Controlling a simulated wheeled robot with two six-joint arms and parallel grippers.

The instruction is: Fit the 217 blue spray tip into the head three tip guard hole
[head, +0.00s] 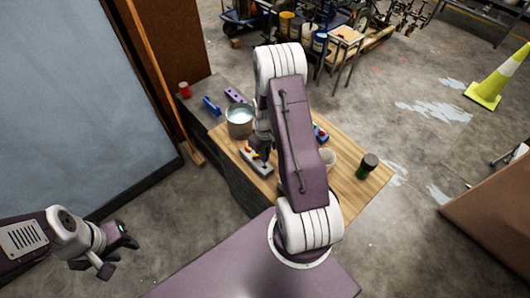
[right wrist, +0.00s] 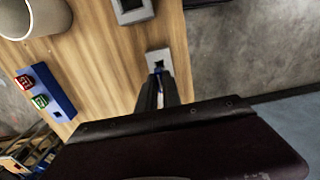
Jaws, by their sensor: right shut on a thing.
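My right gripper (right wrist: 159,84) is shut on the blue spray tip (right wrist: 158,72), of which only a small blue and pale bit shows between the fingers. Its number cannot be read. The tip is at or just over a small grey block with a dark hole (right wrist: 156,56) in the right wrist view; I cannot tell whether it is in the hole. A second grey block with a dark square opening (right wrist: 131,7) stands further up. In the head view the right arm hides much of the work area. My left gripper (head: 121,245) hangs away from the table, its jaw opening unclear.
A blue rack (right wrist: 44,94) holds red and green tips, beside a pale cup (right wrist: 36,18). On the wooden table (head: 345,193) are a metal bucket (head: 240,121) and a dark jar (head: 368,166). A red cup (head: 184,90) stands at the back left.

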